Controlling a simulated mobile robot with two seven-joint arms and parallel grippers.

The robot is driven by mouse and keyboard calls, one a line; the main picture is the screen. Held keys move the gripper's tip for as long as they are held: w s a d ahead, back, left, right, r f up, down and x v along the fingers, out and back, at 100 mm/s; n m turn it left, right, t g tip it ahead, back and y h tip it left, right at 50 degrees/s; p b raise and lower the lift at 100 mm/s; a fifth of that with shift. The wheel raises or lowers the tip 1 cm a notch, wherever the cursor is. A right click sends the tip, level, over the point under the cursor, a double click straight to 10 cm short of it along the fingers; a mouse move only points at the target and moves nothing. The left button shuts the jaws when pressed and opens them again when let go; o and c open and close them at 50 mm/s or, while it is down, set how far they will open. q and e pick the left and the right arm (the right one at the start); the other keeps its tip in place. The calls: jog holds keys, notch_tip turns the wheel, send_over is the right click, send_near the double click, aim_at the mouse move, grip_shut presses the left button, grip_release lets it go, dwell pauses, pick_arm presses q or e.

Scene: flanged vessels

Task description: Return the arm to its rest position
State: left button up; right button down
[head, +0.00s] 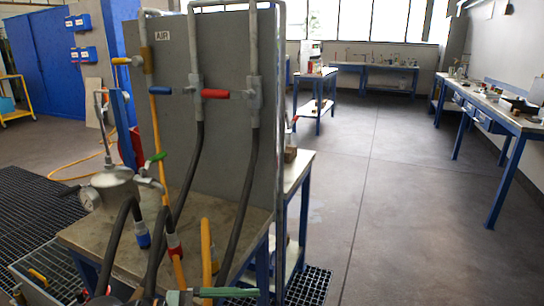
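Neither of my arms nor either gripper shows in the head view. A flanged metal vessel (112,187) with a gauge stands on the left side of a workbench (112,245) in front of me. A grey upright panel (225,110) marked AIR rises from the bench. It carries pipes and valves with an orange handle (122,61), a blue handle (167,90) and a red handle (214,94). Dark hoses (254,180) and an orange hose (156,130) hang down from them. Fittings at the bottom edge, with a green handle (225,292), are partly cut off.
Floor grating (40,215) lies at the left, with another grating (308,286) by the bench's right leg. Open floor (400,200) extends to the right. A long blue-legged table (490,105) lines the right wall. More benches (375,66) stand at the back.

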pick_arm(q)
jog(key=w+a+f+m+t+y, duration=0.1)
jog(key=a+f+m+t+y, duration=0.3)
jog(key=m, duration=0.7)
jog(key=w+f+m+t+y, duration=0.1)
jog(key=f+m+t, duration=0.3)
jog(key=m, duration=0.8)
jog(key=w+a+f+m+t+y, duration=0.1)
jog(key=a+f+m+t+y, duration=0.15)
jog(key=m+t, duration=0.6)
jog(key=s+a+f+n+g+y, duration=0.1)
jog(key=s+f+n+g+y, duration=0.1)
jog(key=s+f+n+g, duration=0.45)
jog(key=s+a+f+n+g+y, duration=0.1)
jog(key=s+f+n+g+y, duration=0.25)
jog(key=s+f+n, duration=0.6)
jog(key=a+r+m+p, duration=0.1)
jog(key=a+r+p, duration=0.2)
jog(key=p, duration=1)
notch_tip(320, 180, up, 4)
jog(key=shift+w+a+f, duration=0.15)
jog(key=shift+w+a, duration=0.2)
pick_arm(e)
jog(key=s+d+r+h, duration=0.1)
jog(key=s+d+r, duration=0.1)
jog(key=r, duration=0.7)
jog(key=shift+s+d+m, duration=0.2)
jog(key=shift+d+m, duration=0.2)
jog(key=shift+d, duration=0.4)
